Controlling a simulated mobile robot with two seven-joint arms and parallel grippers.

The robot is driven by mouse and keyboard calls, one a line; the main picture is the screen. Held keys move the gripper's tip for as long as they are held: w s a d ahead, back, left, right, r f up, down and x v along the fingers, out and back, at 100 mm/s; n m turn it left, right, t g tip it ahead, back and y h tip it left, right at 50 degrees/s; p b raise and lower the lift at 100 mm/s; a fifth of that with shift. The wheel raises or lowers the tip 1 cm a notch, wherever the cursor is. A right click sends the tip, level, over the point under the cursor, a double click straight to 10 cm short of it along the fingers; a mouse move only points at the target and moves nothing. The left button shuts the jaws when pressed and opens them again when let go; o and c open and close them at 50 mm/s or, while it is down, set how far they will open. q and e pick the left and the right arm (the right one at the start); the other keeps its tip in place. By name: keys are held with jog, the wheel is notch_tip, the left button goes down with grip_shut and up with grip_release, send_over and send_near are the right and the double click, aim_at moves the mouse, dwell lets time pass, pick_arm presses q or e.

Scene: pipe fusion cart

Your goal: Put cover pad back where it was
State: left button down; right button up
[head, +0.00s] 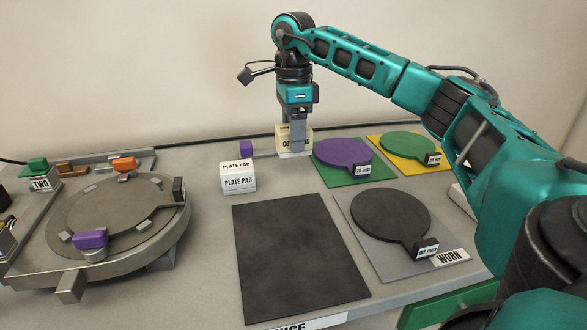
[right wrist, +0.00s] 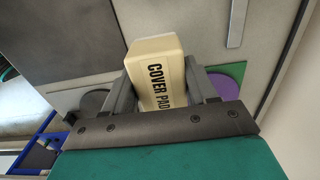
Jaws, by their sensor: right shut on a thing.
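The cover pad (head: 284,138) is a cream block with black lettering, at the back middle of the table in the head view. My right gripper (head: 297,122) comes down on it from above and is shut on it. In the right wrist view the cover pad (right wrist: 157,72) sits between the two fingers of the right gripper (right wrist: 165,95), its COVER PAD label readable. Its base is at or very near the table top; I cannot tell whether it touches. My left gripper is not in view.
A white plate pad block (head: 238,178) stands left of the cover pad. Purple (head: 343,153) and green (head: 408,145) discs lie right of it. A dark mat (head: 297,255) and a dark disc marked worn (head: 390,214) lie in front. A round metal fixture (head: 115,215) stands left.

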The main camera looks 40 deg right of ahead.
notch_tip(320, 180, down, 3)
jog(key=shift+r, duration=0.2)
notch_tip(320, 180, down, 4)
jog(key=shift+r+b, duration=0.15)
jog(key=shift+b, duration=0.3)
jog(key=shift+f, duration=0.4)
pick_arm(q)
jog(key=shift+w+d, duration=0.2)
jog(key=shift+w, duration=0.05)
pick_arm(e)
jog(key=shift+f, duration=0.1)
